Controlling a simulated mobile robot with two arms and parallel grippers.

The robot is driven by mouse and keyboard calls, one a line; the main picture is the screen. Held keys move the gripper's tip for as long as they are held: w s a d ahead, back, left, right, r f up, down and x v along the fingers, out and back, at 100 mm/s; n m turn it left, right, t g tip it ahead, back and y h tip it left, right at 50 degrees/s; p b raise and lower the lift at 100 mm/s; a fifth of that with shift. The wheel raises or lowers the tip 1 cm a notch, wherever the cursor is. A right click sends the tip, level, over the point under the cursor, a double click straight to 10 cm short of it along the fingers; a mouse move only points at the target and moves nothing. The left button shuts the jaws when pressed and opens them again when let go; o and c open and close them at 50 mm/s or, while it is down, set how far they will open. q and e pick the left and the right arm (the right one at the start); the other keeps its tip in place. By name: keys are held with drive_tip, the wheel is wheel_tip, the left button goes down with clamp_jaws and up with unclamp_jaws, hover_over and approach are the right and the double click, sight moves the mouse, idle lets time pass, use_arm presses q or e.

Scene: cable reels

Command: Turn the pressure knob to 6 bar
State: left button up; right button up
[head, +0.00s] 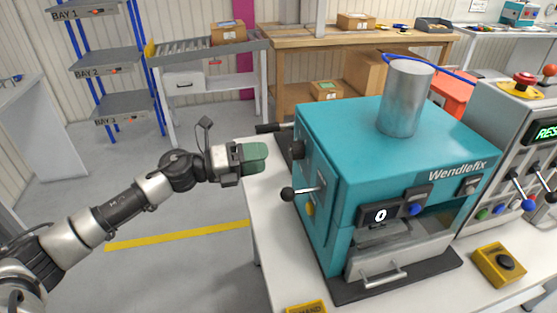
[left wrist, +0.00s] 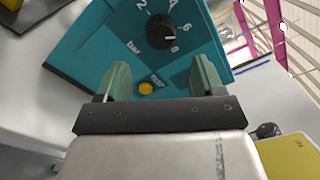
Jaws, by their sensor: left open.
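The black pressure knob (left wrist: 160,32) is on the teal side panel of the machine in the left wrist view, with a printed scale of numbers and "bar" around it. Its white mark points right, seemingly between 6 and 8. In the head view the dark knob (head: 299,150) shows edge-on on the machine's left side. My left gripper (head: 256,157) is left of that panel, apart from the knob. Its green fingers (left wrist: 160,68) are open and empty, one on each side below the knob. My right gripper is not in view.
A yellow button (left wrist: 146,88) sits below the knob. The floor left of the white table (head: 262,205) is clear.

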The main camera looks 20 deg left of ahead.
use_arm(q)
drive_tip(key=v, duration=0.3)
drive_tip(key=shift+s+a+b, duration=0.2)
drive_tip(key=shift+a+b, duration=0.1)
drive_tip(key=shift+b, duration=0.1)
